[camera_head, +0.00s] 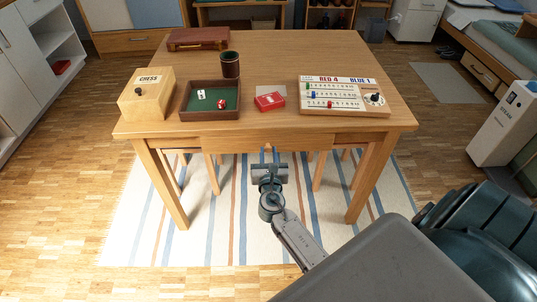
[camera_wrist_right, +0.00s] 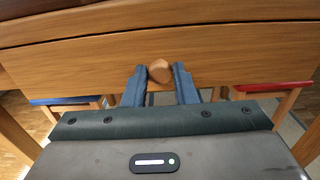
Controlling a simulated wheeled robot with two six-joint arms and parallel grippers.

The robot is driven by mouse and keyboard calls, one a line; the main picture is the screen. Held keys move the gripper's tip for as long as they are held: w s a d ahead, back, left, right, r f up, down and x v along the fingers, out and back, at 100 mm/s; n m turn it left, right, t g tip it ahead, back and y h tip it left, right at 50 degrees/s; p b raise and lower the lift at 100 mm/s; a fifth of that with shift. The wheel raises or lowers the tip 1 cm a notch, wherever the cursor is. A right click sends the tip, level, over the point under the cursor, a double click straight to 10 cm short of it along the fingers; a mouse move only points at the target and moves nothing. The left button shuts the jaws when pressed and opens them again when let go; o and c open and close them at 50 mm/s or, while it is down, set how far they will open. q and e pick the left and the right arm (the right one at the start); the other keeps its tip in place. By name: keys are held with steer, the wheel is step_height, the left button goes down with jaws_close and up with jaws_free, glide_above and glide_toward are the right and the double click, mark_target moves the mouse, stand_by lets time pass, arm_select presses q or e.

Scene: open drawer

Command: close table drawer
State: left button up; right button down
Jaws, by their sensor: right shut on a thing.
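The wooden table (camera_head: 270,58) stands in front of me. Its drawer front (camera_head: 240,143) shows below the table's near edge; from here I cannot tell exactly how far it stands out. The drawer front also fills the upper part of the right wrist view (camera_wrist_right: 80,68), with a round wooden knob (camera_wrist_right: 159,71) at its middle. My right gripper (camera_head: 268,158) is at the drawer's middle, below the table edge. Its two blue fingers (camera_wrist_right: 160,82) are shut on the knob, one on each side. My left gripper is not in view.
On the tabletop are a chess box (camera_head: 146,98), a dice tray (camera_head: 211,114), a dark cup (camera_head: 230,66), a brown case (camera_head: 198,38), a red card box (camera_head: 269,101) and a scoreboard (camera_head: 345,97). Table legs (camera_head: 162,185) flank my arm above a striped rug (camera_head: 215,235).

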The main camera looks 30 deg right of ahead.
steer(key=x, duration=0.4)
steer(key=shift+w+d, duration=0.1)
steer(key=shift+r, duration=0.15)
steer(key=c, duration=1.3)
jaws_free()
steer(key=shift+c, duration=0.2)
steer(key=shift+o, duration=0.7)
steer(key=shift+w, duration=0.1)
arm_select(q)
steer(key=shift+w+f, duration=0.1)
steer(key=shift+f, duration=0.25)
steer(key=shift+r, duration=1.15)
arm_select(e)
steer(key=v, duration=1.1)
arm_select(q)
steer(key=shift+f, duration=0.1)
arm_select(e)
steer(key=shift+d, duration=0.1)
